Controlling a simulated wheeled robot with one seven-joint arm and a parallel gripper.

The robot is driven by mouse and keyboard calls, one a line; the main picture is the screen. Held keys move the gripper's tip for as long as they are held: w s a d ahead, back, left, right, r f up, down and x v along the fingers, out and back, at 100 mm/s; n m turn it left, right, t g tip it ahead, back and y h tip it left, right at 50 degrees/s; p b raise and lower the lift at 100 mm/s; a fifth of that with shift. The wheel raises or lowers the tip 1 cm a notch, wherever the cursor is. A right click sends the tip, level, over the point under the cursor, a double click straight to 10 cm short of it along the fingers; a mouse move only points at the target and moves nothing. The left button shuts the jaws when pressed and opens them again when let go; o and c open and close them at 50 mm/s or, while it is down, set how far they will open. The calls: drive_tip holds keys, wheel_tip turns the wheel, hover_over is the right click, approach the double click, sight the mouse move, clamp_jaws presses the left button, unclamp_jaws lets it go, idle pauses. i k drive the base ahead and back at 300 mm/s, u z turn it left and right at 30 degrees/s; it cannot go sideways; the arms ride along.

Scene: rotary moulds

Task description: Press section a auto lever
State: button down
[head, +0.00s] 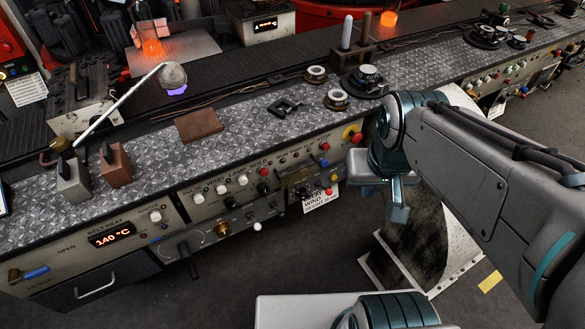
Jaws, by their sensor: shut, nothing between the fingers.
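The machine's front panel (205,235) runs along the bench edge with buttons, knobs and small levers. A small lever with a red ball end (328,191) sits beside a dark window on the panel. A lever with a white ball end (257,227) sticks out lower left of it, and a black handle (190,260) hangs further left. The lettering is too small to tell which one is the auto lever. My gripper (398,213) is shut and empty, pointing down in front of the panel, to the right of these levers and apart from them.
A red mushroom button on a yellow base (353,135) is on the panel near my arm. A white label (320,201) hangs below the panel. A metal bin-like stand (425,245) is beneath my arm. Tools and blocks lie on the diamond-plate top (240,130).

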sight(282, 214)
drive_tip(key=z, duration=0.1)
drive_tip(key=k, duration=0.75)
drive_tip(key=u, duration=1)
drive_tip(key=i, duration=0.5)
drive_tip(key=z, duration=0.05)
